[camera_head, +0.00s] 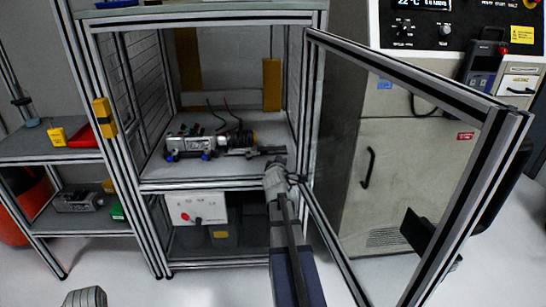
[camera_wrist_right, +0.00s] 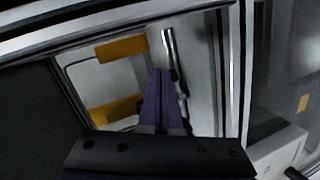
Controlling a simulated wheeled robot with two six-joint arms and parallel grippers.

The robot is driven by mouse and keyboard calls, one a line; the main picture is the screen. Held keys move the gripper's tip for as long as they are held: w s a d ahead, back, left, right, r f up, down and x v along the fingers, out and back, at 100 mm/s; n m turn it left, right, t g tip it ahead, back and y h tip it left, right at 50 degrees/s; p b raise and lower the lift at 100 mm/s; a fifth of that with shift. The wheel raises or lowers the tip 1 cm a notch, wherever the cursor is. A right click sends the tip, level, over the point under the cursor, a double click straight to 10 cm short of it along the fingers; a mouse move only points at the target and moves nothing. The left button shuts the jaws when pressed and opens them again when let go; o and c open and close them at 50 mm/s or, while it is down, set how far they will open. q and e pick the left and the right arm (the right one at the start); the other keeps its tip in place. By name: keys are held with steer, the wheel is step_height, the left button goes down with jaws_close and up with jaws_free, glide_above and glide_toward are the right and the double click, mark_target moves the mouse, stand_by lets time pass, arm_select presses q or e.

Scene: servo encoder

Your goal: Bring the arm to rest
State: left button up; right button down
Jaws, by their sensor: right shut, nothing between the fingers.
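My right arm (camera_head: 283,225) reaches up from the bottom of the head view to the open front of a frame cabinet. Its wrist is at the right side of the opening, at shelf height. In the right wrist view my right gripper (camera_wrist_right: 159,78) shows as two purple fingers, shut together with nothing between them. In the head view its fingers are too small and dark to make out clearly, close to the right end of the servo and encoder assembly (camera_head: 195,143) on the shelf. My left gripper is not in view; a grey ribbed part (camera_head: 85,297) shows at the bottom left.
The cabinet's glazed door (camera_head: 400,75) stands open on the right, its frame close to my right arm. Cabinet posts (camera_head: 124,165) stand on the left. A white control box (camera_head: 197,208) sits on the lower shelf. A side shelf (camera_head: 75,153) holds small bins.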

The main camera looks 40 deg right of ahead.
steer(key=shift+s, duration=0.25)
stand_by(0.4)
steer(key=w+a+f+m+g+y, duration=0.1)
steer(key=a+f+g+y, duration=0.3)
steer(key=a, duration=1.1)
steer(key=w+a+f+m+t+y, duration=0.15)
steer(key=a+f, duration=0.55)
steer(key=a, duration=0.9)
steer(key=s+a+f+n+g+y, duration=0.15)
steer(key=s+a+g, duration=0.25)
steer(key=s+a, duration=0.75)
steer(key=s+a+f+g+y, duration=0.2)
steer(key=s+a+f+g, duration=0.15)
steer(key=s+a, duration=0.85)
steer(key=w+a+r+p, duration=0.1)
steer(key=w+r+p, duration=0.1)
steer(key=r+p, duration=1.3)
steer(key=w+a+r+p, duration=0.1)
steer(key=r+p, duration=1.4)
steer(key=shift+w+a+r+y, duration=0.3)
steer(key=shift+w+a+r, duration=0.05)
